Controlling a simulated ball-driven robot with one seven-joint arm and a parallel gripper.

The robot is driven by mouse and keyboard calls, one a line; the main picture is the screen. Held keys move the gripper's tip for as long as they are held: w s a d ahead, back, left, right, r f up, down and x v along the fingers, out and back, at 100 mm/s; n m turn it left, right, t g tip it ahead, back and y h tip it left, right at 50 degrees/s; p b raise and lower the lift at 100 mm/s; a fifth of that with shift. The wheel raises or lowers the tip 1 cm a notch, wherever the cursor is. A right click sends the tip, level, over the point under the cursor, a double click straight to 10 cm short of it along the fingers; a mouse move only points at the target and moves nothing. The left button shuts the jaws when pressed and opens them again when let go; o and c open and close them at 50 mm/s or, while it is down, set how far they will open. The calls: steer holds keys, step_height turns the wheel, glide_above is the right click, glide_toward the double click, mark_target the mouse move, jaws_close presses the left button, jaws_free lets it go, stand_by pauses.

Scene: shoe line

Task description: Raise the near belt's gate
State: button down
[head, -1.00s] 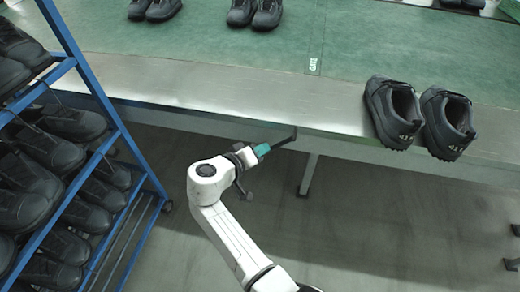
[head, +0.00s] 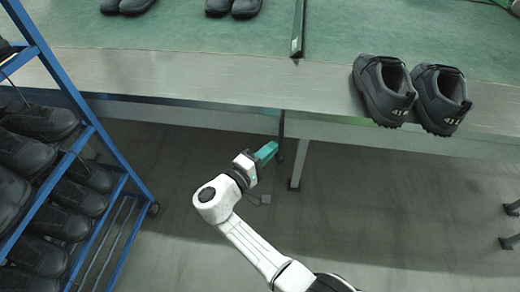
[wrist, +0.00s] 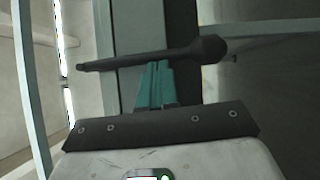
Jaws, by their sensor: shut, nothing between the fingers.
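A dark lever (head: 281,130) hangs at the table's front edge below the gate. In the wrist view the lever (wrist: 140,59) is a dark rod with a round knob at its right end, lying across the picture just beyond my fingertips. My gripper (head: 268,151) has teal fingers and is below the table edge, close to the lever. In the wrist view my gripper (wrist: 156,75) is shut and empty. Whether it touches the rod I cannot tell.
A pair of black shoes (head: 384,92) stands on the metal front strip (head: 220,80), right of the gate. More shoes (head: 232,7) stand farther back on the belt. A blue rack (head: 105,143) full of shoes is at the left. A table leg (head: 299,165) is right of my gripper.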

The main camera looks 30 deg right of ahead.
mark_target(282, 153)
steer(key=s+d+n+h, duration=0.1)
steer(key=s+d+n+t, duration=0.1)
steer(key=d+n, duration=0.1)
steer(key=shift+f+n+h, duration=0.15)
steer(key=shift+n+h, duration=0.15)
steer(key=shift+h, duration=0.1)
steer(key=shift+s+d+r+n+t+h+p, duration=0.15)
steer(key=shift+s+d+r+n+t+p, duration=0.15)
steer(key=shift+d+n+t, duration=0.3)
steer(key=shift+s+d+r+n+t+h+p, duration=0.15)
steer(key=shift+s+d+n+t, duration=0.25)
steer(key=shift+n, duration=0.4)
steer(key=shift+s+d+r+n+t+h+p, duration=0.15)
steer(key=shift+s+d+n+t+p, duration=0.1)
steer(key=shift+s+d+n+t, duration=0.35)
steer(key=shift+w+r, duration=0.1)
steer(key=shift+w, duration=0.05)
